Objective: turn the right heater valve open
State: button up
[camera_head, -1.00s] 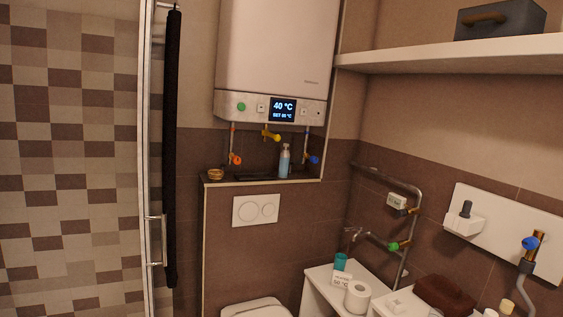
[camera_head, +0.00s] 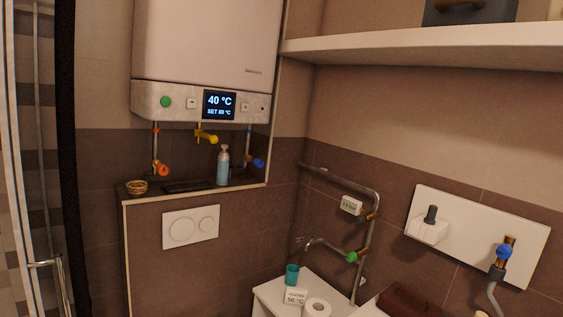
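The white heater (camera_head: 206,60) hangs on the wall at the upper left, with a lit display reading 40 °C. Under it are three pipes with valves. The right heater valve (camera_head: 257,162) has a blue handle and sits behind and right of a blue bottle. The middle valve (camera_head: 207,138) is yellow and the left valve (camera_head: 161,170) is orange-red. I cannot tell from here how far the blue handle is turned. My gripper does not show in this view.
A tiled ledge (camera_head: 150,200) below the valves holds the bottle (camera_head: 223,166) and a small bowl (camera_head: 137,187). A shelf (camera_head: 430,46) juts from the right wall. A glass shower door with a handle (camera_head: 45,263) stands at the left. A pipe with a green valve (camera_head: 352,257) is lower right.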

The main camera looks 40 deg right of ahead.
aim_at(258, 163)
jog(key=z, duration=0.4)
jog(key=i, duration=1.35)
jog(key=z, duration=0.45)
jog(key=i, duration=1)
jog(key=z, duration=0.1)
